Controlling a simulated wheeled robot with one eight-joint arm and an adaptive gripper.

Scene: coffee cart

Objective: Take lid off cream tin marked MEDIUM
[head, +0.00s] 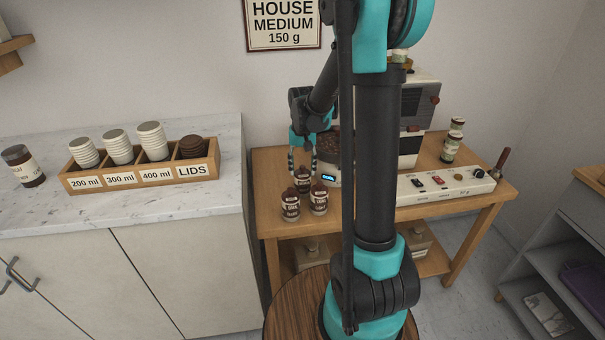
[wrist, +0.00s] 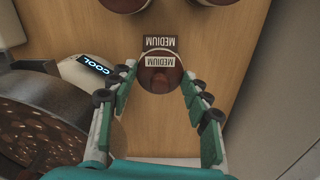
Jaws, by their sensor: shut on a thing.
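The tin marked MEDIUM (wrist: 160,42) stands upright on the wooden cart, its label upside down in the wrist view. Its round brown lid (wrist: 160,80) also bears a MEDIUM label. My gripper (wrist: 160,72) points down with one finger on each side of the lid, shut on it. The lid appears to sit on the tin; any gap under it is hidden. In the head view my gripper (head: 302,170) is over the rear tin (head: 303,184) of a group of three.
Two other tins (head: 290,207) (head: 318,203) stand close in front. A roaster or cooling pan with beans and a COOL display (head: 328,178) is beside my gripper. A white control panel (head: 445,186) lies farther right. The marble counter (head: 215,215) at left has clear room before the cup box (head: 140,178).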

